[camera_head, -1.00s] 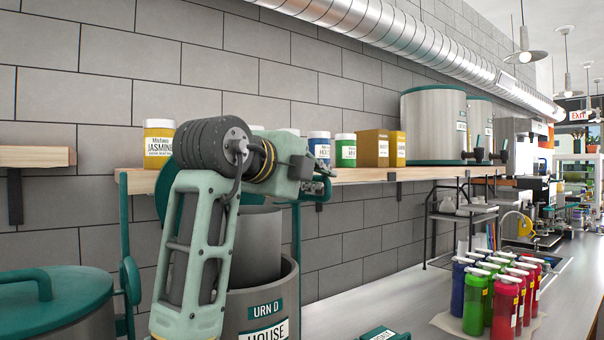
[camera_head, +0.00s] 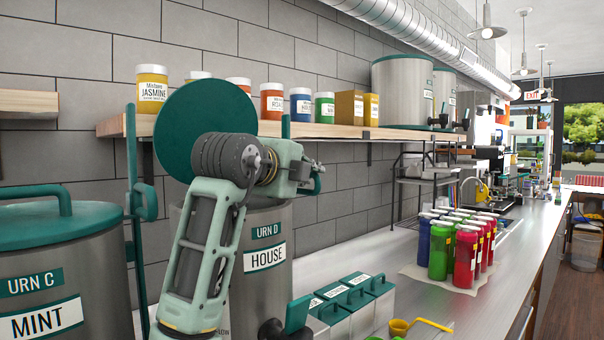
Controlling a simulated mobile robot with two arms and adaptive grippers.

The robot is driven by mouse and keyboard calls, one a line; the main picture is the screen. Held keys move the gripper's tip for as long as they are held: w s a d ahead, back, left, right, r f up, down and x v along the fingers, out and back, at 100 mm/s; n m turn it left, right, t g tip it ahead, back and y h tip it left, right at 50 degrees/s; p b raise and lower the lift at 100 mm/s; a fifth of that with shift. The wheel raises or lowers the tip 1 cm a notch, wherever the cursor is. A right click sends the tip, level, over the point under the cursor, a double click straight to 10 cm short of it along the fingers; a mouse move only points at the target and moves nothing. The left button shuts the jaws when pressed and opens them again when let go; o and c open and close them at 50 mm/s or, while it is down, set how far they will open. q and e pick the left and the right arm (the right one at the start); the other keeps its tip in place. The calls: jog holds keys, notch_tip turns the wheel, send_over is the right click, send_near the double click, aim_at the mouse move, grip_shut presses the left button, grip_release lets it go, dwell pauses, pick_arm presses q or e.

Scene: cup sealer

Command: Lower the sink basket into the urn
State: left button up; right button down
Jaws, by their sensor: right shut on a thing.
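The steel urn (camera_head: 225,262), labelled URN D and HOUSE, stands left of centre with its round teal lid (camera_head: 206,128) raised upright behind the opening. My right gripper (camera_head: 303,174) is over the urn's top right side, with my arm crossing in front of the urn. It is shut; its fingertips and the exact grip are hard to make out. The sink basket, a grey cylinder in the earlier frame, is hidden now behind the urn wall and my arm, so its depth in the urn cannot be told. My left gripper is not in view.
A closed urn (camera_head: 55,265), labelled URN C and MINT, stands at the left. A wooden shelf (camera_head: 345,132) with jars and boxes runs behind. Lidded containers (camera_head: 362,300), a yellow scoop (camera_head: 400,327) and coloured bottles (camera_head: 465,250) occupy the counter (camera_head: 410,290) at right.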

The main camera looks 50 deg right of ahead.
jog(key=c, duration=2.1)
grip_release()
jog(key=shift+a+f, duration=0.1)
jog(key=shift+f, duration=0.25)
jog(key=v, duration=0.7)
jog(key=shift+a+r, duration=0.15)
jog(key=shift+a, duration=0.2)
jog(key=shift+d, duration=0.1)
jog(key=shift+d, duration=0.1)
jog(key=shift+s, duration=0.1)
